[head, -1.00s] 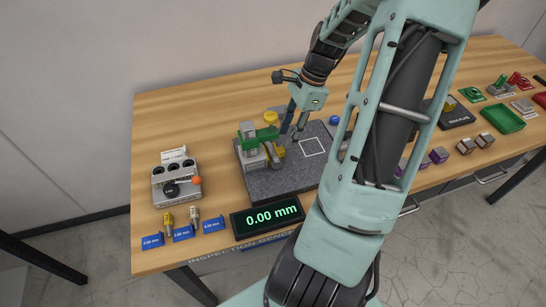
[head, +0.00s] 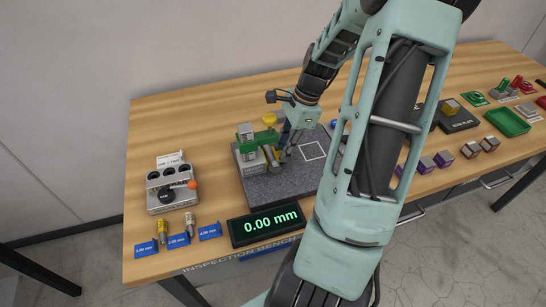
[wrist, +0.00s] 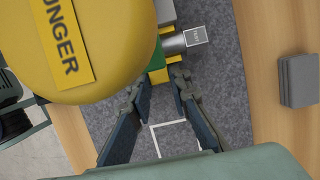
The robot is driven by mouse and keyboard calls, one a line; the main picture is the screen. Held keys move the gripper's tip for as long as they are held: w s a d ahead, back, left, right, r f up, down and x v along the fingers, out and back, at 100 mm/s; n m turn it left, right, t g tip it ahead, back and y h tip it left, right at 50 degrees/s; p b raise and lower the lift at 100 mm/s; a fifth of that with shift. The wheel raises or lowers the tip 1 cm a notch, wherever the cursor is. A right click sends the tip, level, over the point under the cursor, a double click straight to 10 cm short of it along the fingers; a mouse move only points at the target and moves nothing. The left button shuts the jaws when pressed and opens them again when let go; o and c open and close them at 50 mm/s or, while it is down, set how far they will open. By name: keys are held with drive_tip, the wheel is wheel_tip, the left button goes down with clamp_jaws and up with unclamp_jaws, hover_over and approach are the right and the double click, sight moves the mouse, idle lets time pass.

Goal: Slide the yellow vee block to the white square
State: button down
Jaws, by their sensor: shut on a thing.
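The yellow vee block shows as small yellow parts (wrist: 158,76) at my fingertips in the wrist view. In the head view my fingers mostly hide it. My gripper (head: 284,155) is low over the granite plate, beside the green gauge stand. In the wrist view its two fingers (wrist: 162,80) are closed in on the block, with a visible gap between them. The white square (head: 313,150) is an empty outline on the plate, right of my gripper. It also shows in the wrist view (wrist: 177,139), partly covered by a finger.
The green and grey gauge stand (head: 247,142) is close on the left of my gripper. A large yellow plunger label piece (wrist: 85,45) blocks much of the wrist view. The display (head: 268,223) reads 0.00 mm. The granite plate (head: 270,190) is clear in front.

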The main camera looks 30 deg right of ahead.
sight(321, 149)
drive_tip(key=shift+w+a, duration=0.1)
drive_tip(key=shift+a, duration=0.25)
drive_tip(key=shift+s+d+r+p, duration=0.1)
drive_tip(key=shift+s+d+p, duration=0.4)
drive_tip(key=shift+d, duration=1.7)
drive_tip(key=shift+s+d+f+p, duration=0.1)
drive_tip(key=shift+s+d+p, duration=0.35)
drive_tip(key=shift+d, duration=1.7)
drive_tip(key=shift+s+d+r+p, duration=0.1)
drive_tip(key=shift+s+d+p, duration=0.4)
drive_tip(key=shift+d, duration=1.7)
drive_tip(key=shift+s+d, duration=0.15)
drive_tip(key=shift+d, duration=0.05)
drive_tip(key=c, duration=1.9)
unclamp_jaws()
drive_tip(key=shift+p+v, duration=2)
drive_tip(key=shift+v, duration=0.95)
drive_tip(key=shift+s, duration=0.1)
